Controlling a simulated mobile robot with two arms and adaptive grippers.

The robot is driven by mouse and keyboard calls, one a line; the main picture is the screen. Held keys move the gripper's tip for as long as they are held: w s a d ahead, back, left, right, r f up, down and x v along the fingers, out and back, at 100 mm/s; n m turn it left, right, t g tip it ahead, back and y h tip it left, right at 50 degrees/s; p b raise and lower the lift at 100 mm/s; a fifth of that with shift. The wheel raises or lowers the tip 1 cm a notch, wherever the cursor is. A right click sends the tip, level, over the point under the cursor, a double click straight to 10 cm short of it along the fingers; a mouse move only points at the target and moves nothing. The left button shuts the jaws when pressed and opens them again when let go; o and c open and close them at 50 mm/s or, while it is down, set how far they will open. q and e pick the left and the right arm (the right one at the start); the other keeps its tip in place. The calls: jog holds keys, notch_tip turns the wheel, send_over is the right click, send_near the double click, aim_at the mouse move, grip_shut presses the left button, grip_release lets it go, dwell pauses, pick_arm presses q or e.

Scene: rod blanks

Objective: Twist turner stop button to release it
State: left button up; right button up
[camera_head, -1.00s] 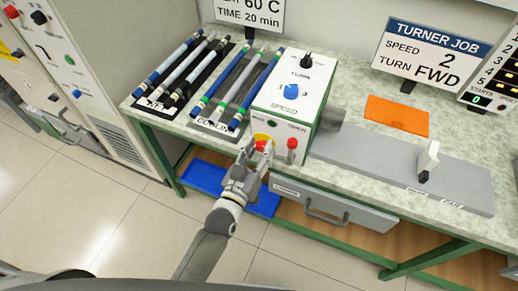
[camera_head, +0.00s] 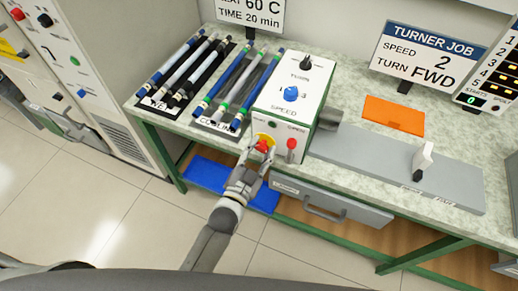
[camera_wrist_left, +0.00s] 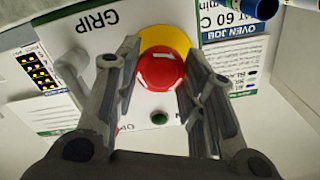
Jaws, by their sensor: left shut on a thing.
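The turner is a white box (camera_head: 276,107) with green sides at the bench's front edge. Its red stop button (camera_head: 264,146) sits on a yellow base on the front face, and shows in the left wrist view (camera_wrist_left: 160,69) with pale marks on its cap. My left gripper (camera_head: 259,153) reaches up to it from the front, its fingers on either side of the button and shut on it. The wrist view shows both fingers (camera_wrist_left: 162,78) flanking the cap. Whether the button is pressed in or out cannot be told. My right gripper is not in view.
The turner's top has a black knob (camera_head: 306,63) and a blue speed knob (camera_head: 291,94). Racks of rods lie to the left. A drawer (camera_head: 330,201) hangs below the bench, and a blue tray (camera_head: 215,184) lies underneath.

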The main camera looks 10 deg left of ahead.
pick_arm(q)
jog(key=shift+w+r+m, duration=0.2)
jog(key=shift+r+m, duration=0.05)
jog(key=shift+m, duration=0.05)
jog(key=o, duration=1)
jog(key=shift+w+d+f, duration=0.1)
jog(key=shift+w+f, duration=0.05)
jog(key=shift+f, duration=0.05)
jog(key=shift+s, duration=0.25)
jog(key=v, duration=1.1)
jog(key=shift+s+a, duration=0.2)
jog(key=shift+s, duration=0.15)
